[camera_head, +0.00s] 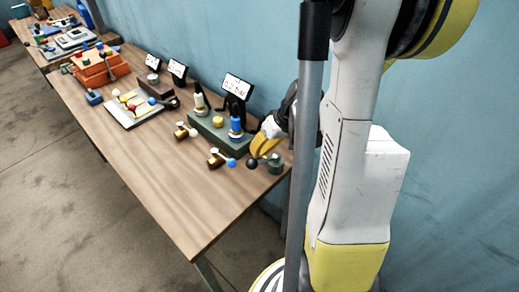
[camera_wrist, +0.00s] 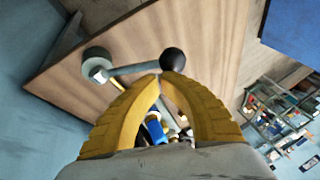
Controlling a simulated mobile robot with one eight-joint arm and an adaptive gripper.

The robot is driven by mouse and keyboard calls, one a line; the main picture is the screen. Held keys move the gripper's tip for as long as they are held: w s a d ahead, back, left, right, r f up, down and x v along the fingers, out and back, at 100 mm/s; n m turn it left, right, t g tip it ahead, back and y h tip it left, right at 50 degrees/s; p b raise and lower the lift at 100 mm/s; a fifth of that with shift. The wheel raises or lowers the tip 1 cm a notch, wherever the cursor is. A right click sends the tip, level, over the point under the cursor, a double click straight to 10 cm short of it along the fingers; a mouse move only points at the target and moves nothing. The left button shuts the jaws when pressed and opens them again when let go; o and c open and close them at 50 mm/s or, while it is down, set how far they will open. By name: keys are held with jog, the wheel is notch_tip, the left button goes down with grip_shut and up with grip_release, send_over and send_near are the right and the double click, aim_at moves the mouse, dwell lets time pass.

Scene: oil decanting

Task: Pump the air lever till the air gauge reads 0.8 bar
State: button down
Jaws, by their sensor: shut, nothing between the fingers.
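The lever (camera_wrist: 138,69) is a grey rod with a black ball knob (camera_wrist: 172,60) on a round grey pivot. In the head view the black knob (camera_head: 252,163) and the green-grey lever base (camera_head: 273,165) are at the table's near right corner. My gripper (camera_wrist: 160,76) has yellow fingers with tips together, empty, close beside the rod and knob; contact is unclear. In the head view my gripper (camera_head: 257,150) is just above the knob. A black stand with a white display (camera_head: 237,87) is behind; its text is too small to read, and I cannot tell if it is the air gauge.
A green block (camera_head: 208,130) with blue and cream upright parts stands left of my gripper. Small brass valves (camera_head: 214,161) are in front of it. An orange crate (camera_head: 97,68) is farther back. The table's front (camera_head: 190,205) is bare. A blue wall is behind.

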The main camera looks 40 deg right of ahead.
aim_at(255, 160)
jog(key=shift+s+a+f+b, duration=0.15)
jog(key=shift+a+f+b, duration=1.3)
jog(key=shift+a+f, duration=0.15)
dwell(2.2)
jog(key=shift+r, duration=0.1)
dwell(0.4)
jog(key=shift+w+d+r+p, duration=0.15)
jog(key=shift+d+r+p, duration=0.95)
jog(key=shift+d+r, duration=0.5)
jog(key=shift+w+d+r+p, duration=0.15)
jog(key=shift+d+r+p, duration=0.95)
jog(key=shift+d+r, duration=0.45)
jog(key=shift+w+d+r+p, duration=0.1)
jog(key=shift+d+r+p, duration=1.05)
jog(key=shift+d+r, duration=0.6)
